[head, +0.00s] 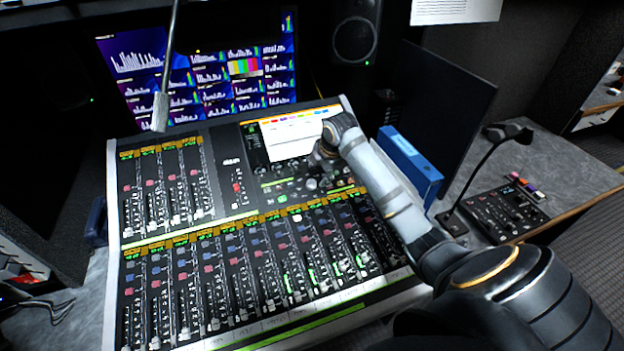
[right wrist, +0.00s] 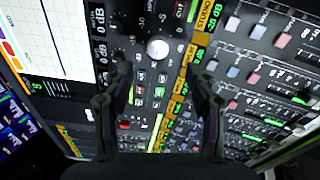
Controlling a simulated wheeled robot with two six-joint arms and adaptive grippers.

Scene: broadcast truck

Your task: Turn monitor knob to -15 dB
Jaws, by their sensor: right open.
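A round silver-white knob (right wrist: 157,48) stands on the mixing console (head: 112,200); it also shows in the head view (head: 311,184), just below my right gripper (head: 322,158). I cannot read a label or pointer on it, so I cannot tell for sure that it is the monitor knob. In the right wrist view, my right gripper (right wrist: 160,84) has its two dark fingers spread wide apart, with nothing between them. The knob appears past the fingertips, roughly midway between them, apart from both. Small "0 dB" readouts (right wrist: 100,22) show left of the knob. My left gripper is out of view.
Rows of faders and coloured buttons (head: 230,260) fill the console. A light touchscreen (head: 290,135) lies beside my right gripper. A blue box (head: 408,160) and dark panel (head: 450,110) stand close right of my arm. A small control box (head: 495,210) sits farther right.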

